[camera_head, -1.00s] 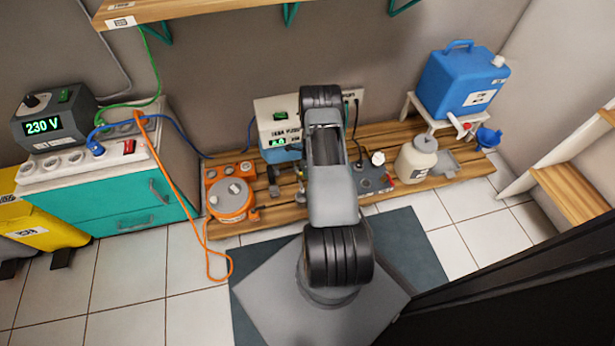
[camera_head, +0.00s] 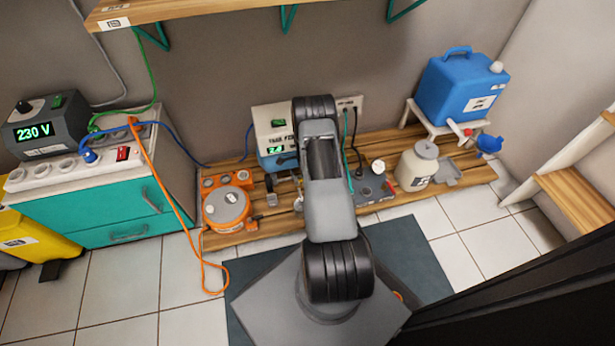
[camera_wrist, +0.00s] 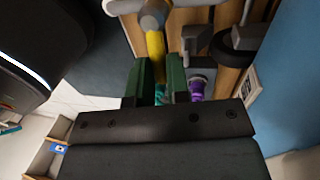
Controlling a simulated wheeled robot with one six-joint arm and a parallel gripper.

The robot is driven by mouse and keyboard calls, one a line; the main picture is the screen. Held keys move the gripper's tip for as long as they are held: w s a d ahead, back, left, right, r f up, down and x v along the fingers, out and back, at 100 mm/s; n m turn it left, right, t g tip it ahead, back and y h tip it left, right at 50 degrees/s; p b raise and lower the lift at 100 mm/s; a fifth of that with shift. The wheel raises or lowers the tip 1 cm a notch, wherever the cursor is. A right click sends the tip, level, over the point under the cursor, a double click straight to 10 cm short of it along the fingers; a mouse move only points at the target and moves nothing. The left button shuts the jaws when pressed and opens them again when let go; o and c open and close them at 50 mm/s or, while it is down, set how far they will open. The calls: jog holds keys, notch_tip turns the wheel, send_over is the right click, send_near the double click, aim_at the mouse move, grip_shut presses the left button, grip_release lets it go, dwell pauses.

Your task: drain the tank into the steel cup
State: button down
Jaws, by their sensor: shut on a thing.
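In the wrist view my gripper (camera_wrist: 160,88) has its two dark green fingers closed around a narrow piece, yellow (camera_wrist: 155,48) above and teal between the fingers. The yellow part runs down from a grey rounded metal part (camera_wrist: 152,16). A purple ringed fitting (camera_wrist: 197,86) stands just right of the fingers. In the head view my arm hides the gripper, which is low by the white-and-blue unit (camera_head: 275,118) on the wooden platform. A blue tank (camera_head: 460,88) with a red tap stands on a white stand at the right. I cannot make out the steel cup.
An orange round device (camera_head: 227,207) is left of my arm. A beige jar (camera_head: 417,165) and a blue funnel-like piece (camera_head: 488,145) are at right. An orange cable (camera_head: 176,212) hangs to the tiled floor from the teal cabinet (camera_head: 128,205).

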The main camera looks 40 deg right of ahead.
dwell(0.4)
jog(key=c, duration=1.1)
grip_release()
notch_tip(320, 180, up, 14)
jog(key=w+d+p, duration=0.1)
jog(key=w+p, duration=0.1)
jog(key=p, duration=0.2)
jog(key=shift+w+f+p, duration=0.2)
jog(key=shift+w+p, duration=0.05)
jog(key=shift+p, duration=0.15)
